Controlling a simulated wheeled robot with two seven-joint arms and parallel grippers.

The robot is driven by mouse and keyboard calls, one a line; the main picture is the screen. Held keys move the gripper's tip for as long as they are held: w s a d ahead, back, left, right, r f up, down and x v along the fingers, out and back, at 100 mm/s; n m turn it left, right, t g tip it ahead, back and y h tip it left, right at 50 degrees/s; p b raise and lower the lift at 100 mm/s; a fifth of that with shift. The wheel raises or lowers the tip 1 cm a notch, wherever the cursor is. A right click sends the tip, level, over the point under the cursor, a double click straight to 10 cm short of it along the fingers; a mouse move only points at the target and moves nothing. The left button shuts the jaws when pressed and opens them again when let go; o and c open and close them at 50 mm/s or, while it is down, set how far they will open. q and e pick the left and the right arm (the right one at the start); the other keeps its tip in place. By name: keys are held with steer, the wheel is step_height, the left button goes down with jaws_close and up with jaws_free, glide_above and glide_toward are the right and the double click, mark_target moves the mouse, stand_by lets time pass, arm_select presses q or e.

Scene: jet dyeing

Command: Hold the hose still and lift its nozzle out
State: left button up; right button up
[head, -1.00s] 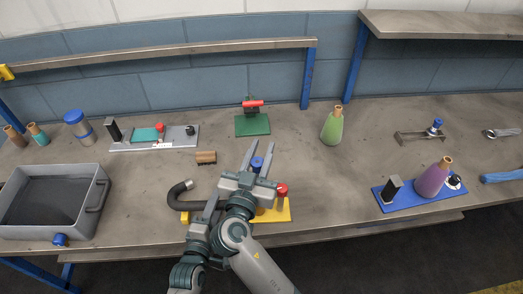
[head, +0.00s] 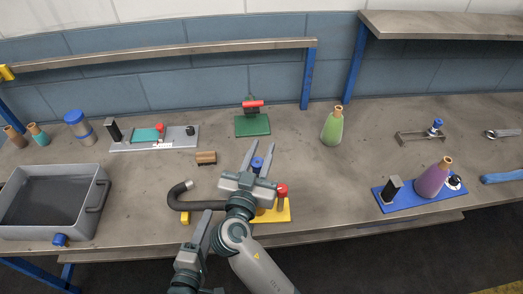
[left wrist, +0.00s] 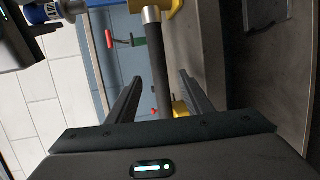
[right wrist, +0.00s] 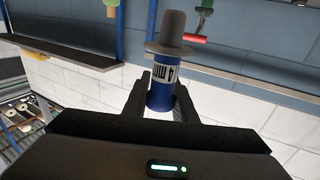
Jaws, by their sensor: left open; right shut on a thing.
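A black curved hose (head: 180,203) with a grey metal end lies by a yellow base (head: 284,215) with a red knob near the bench's front. In the left wrist view the hose (left wrist: 160,70) runs between the spread fingers of my left gripper (left wrist: 160,80). My left gripper is open and partly hidden by my right arm in the head view (head: 206,218). My right gripper (head: 258,150) is shut on the blue nozzle (head: 257,163). In the right wrist view the nozzle (right wrist: 160,92) has a grey flange and tip, with the tip's end clear.
A grey bin (head: 92,180) stands at the left. A wooden piece (head: 206,157), a green base with a red handle (head: 252,124) and a green bottle (head: 332,127) stand behind. A blue base with a purple bottle (head: 432,180) is at the right.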

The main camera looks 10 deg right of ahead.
arm_select(q)
steer(key=shift+v, duration=1.9)
steer(key=shift+s, duration=0.1)
arm_select(e)
steer(key=shift+s, duration=0.1)
